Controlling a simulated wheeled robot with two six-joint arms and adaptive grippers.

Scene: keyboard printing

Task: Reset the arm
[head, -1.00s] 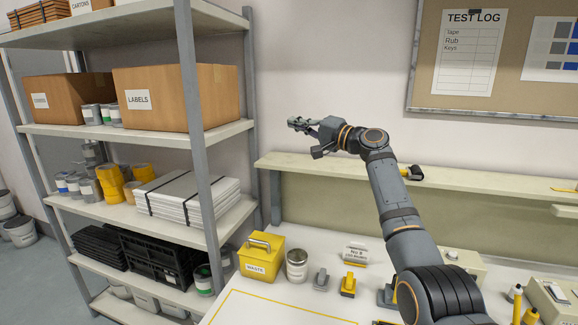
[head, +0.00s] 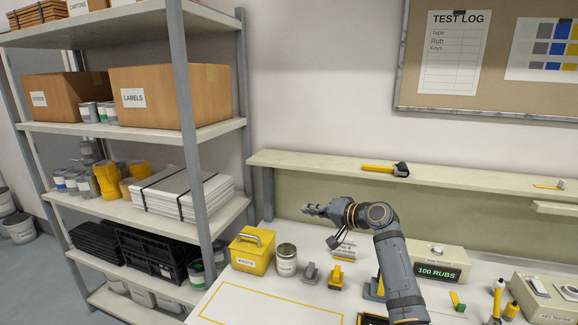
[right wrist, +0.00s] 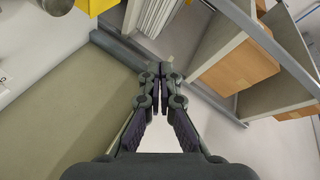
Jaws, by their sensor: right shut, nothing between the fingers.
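My right gripper (head: 308,210) is shut and empty, held in the air above the back of the white workbench (head: 225,310) and pointing left in the head view. In the right wrist view its fingers (right wrist: 158,82) meet with nothing between them. My left gripper is not in view.
A shelf rack (head: 193,165) with boxes and cans stands at the left. A yellow waste bin (head: 252,254), a can (head: 287,260) and small stamp-like tools (head: 336,276) sit on the bench. A rub tester (head: 437,259) reads 100 RUBS. A ledge (head: 310,162) runs along the wall.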

